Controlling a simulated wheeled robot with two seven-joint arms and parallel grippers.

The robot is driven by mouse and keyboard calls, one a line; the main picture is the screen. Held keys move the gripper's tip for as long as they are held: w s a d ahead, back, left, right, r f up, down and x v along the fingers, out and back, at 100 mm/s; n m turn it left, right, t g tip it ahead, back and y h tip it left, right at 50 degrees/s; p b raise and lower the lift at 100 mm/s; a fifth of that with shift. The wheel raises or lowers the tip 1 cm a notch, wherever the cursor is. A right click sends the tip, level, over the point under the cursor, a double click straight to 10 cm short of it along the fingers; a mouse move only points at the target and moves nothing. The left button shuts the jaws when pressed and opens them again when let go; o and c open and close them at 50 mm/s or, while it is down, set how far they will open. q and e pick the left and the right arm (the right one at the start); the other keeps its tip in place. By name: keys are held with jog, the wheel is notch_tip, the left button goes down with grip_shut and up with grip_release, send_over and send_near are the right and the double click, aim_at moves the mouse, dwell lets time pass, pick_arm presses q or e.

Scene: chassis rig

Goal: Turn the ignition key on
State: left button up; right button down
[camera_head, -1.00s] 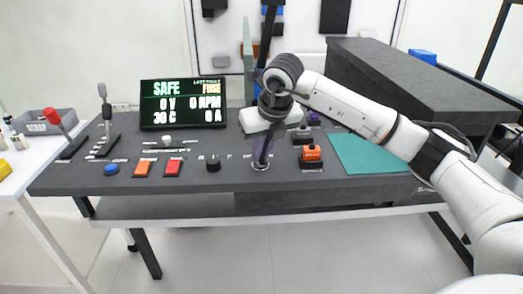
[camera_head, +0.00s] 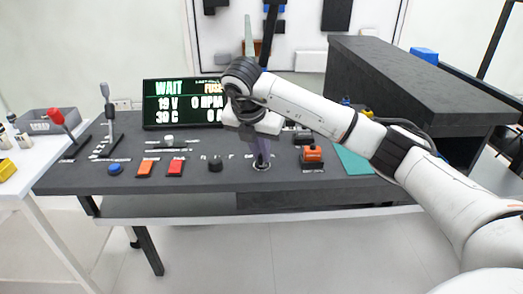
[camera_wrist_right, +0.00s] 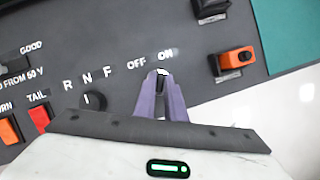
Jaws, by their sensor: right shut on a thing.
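My right gripper (camera_head: 261,158) points down at the front of the dark console, with its purple fingers shut on the ignition key. In the right wrist view the fingertips (camera_wrist_right: 161,76) close around the key, just below the OFF and ON labels. Most of the key is hidden between the fingers. A round metal collar (camera_head: 261,166) shows on the panel under the fingertips. The display (camera_head: 184,103) reads WAIT, 19 V and 0 RPM, and is partly covered by my right wrist. My left gripper is not in view.
A black selector knob (camera_head: 215,165) marked R N F stands left of the key. Red (camera_head: 176,167) and orange (camera_head: 146,168) switches and a blue button (camera_head: 115,169) lie farther left. An orange switch (camera_head: 312,154) and a teal mat (camera_head: 352,160) are to the right.

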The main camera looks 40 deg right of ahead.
jog(key=shift+m, duration=0.6)
jog(key=c, duration=1.8)
grip_release()
jog(key=shift+a+r, duration=0.1)
jog(key=shift+r, duration=0.15)
jog(key=p+v, duration=0.2)
jog(key=v, duration=0.7)
jog(key=shift+w+a+r+p, duration=0.1)
jog(key=shift+a+r+p, duration=0.1)
jog(key=shift+r+p, duration=0.2)
